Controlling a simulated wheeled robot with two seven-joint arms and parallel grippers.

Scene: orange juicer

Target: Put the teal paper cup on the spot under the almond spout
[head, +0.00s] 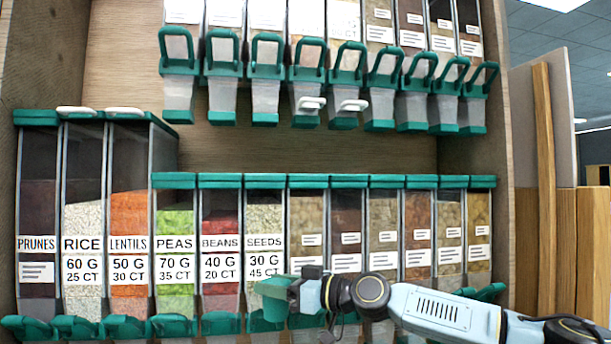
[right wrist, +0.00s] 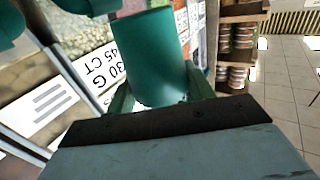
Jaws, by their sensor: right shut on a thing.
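The teal paper cup (head: 266,312) is in front of the seeds bin in the lower row in the head view. My right gripper (head: 276,290) is shut on it, its arm coming in from the right. In the right wrist view the cup (right wrist: 146,52) stands between the two fingers (right wrist: 158,92), its far end near the top edge. I cannot read any almond label, so I cannot tell which spout is the almond one. The spot under it is not visible. My left gripper is not in view.
The lower row holds labelled bins, including prunes (head: 36,210), lentils (head: 128,215) and seeds (head: 265,215), with teal spouts (head: 170,327) along the bottom. An upper row of dispensers (head: 265,85) has teal handles. Wooden panels stand at right. The right wrist view shows a shelf and open tiled floor.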

